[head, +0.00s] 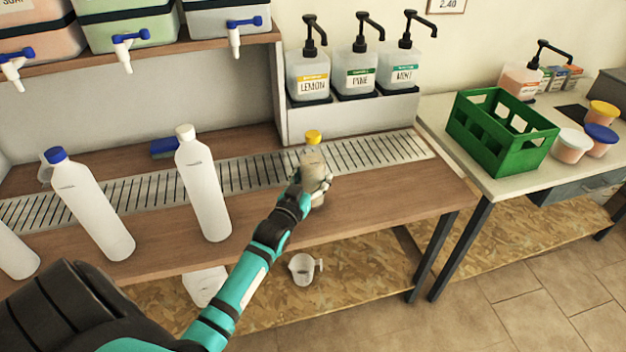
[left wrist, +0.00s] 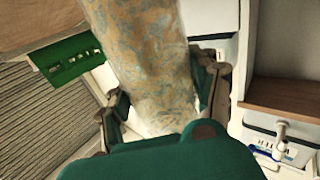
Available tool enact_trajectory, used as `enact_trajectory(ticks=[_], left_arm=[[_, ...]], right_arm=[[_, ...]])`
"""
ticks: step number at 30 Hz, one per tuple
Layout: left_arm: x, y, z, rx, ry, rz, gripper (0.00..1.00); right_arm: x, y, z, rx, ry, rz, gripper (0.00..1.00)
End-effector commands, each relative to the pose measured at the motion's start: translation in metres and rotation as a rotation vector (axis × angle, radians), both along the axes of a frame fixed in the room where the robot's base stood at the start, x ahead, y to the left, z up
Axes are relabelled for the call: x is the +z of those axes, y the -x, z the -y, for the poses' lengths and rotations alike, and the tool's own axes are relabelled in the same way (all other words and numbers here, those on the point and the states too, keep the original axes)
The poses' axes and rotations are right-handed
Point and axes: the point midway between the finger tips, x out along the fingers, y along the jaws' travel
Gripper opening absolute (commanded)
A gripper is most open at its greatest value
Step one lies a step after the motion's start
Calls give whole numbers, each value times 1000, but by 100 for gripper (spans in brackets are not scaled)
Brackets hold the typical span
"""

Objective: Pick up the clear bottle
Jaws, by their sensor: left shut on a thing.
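The clear bottle (head: 313,155) has a yellow cap and stands roughly upright at the front of the slotted drain strip. In the left wrist view the bottle (left wrist: 150,55) looks see-through and mottled tan and grey, and it fills the space between the fingers. My left gripper (head: 315,180) is shut around its lower part, and the fingers also show on both sides of it in the left wrist view (left wrist: 165,100). My right gripper is not in view.
White bottles, one with a white cap (head: 203,185) and one with a blue cap (head: 90,205), stand left of my arm. Pump dispensers (head: 360,75) are behind. A green crate (head: 500,135) sits on the right table. The wooden counter (head: 375,205) right of the gripper is clear.

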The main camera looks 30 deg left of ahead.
Motion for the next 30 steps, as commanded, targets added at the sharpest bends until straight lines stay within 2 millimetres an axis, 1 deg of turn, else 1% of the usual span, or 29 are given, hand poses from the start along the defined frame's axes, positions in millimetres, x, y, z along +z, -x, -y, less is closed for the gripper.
enact_trajectory(ticks=[1, 5, 6, 11, 18, 21, 25, 30], left_arm=[[10, 0, 0, 0, -3, 10, 6], [28, 1, 0, -1, -2, 9, 6], [23, 10, 4, -1, 1, 4, 6], [26, 43, 17, 0, 1, 3, 6], [32, 100, 40, 0, 2, 2, 6], [34, 119, 48, 0, 1, 3, 6], [36, 136, 54, 0, -1, 4, 6], [38, 147, 59, 0, -2, 5, 6]], right_arm=[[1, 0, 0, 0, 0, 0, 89], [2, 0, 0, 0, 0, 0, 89], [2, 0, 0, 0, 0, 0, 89], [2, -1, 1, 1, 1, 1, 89], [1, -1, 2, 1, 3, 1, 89], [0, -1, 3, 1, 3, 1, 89], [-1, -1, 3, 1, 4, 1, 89], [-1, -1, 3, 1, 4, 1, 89]])
